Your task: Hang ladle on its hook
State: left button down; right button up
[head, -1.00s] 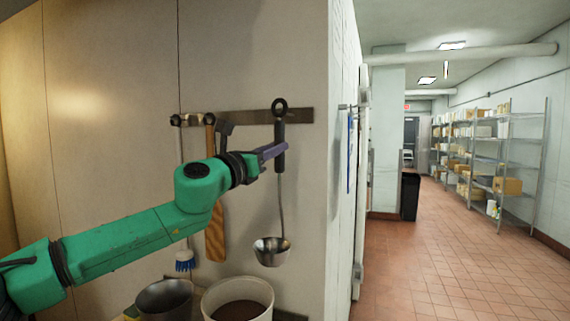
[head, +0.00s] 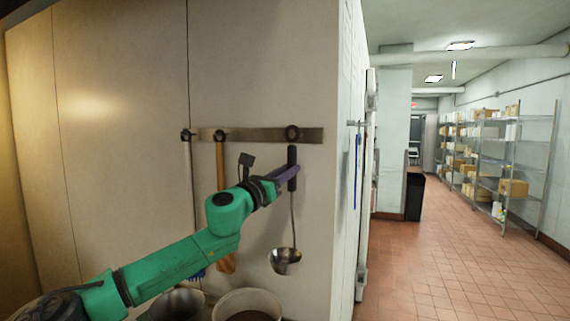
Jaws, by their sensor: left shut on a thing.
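The ladle (head: 285,261) hangs upright in the head view, with a steel bowl at the bottom, a thin shaft and a black handle. My left gripper (head: 282,176), with purple fingers, is shut on the black handle below the rail. My right gripper is not in view.
A wooden-handled tool (head: 220,165) and a white-handled brush (head: 188,165) hang on the rail to the left. A white bucket (head: 250,300) and a metal pot (head: 178,301) stand below. The wall corner is just right of the rail, with an open tiled aisle (head: 440,265) beyond.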

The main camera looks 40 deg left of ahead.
pick_arm(q)
jog(key=shift+w+a+r+p, duration=0.1)
jog(key=shift+w+a+p, duration=0.1)
jog(key=shift+w+p, duration=0.55)
jog(key=shift+w+a+r+p, duration=0.1)
jog(key=shift+w+a+p, duration=0.1)
jog(key=shift+w+p, duration=0.45)
jog(key=shift+w+a+f+p, duration=0.25)
jog(key=shift+w+f, duration=0.25)
jog(key=shift+f, duration=0.25)
jog(key=c, duration=0.6)
grip_release()
jog(key=shift+d, duration=0.1)
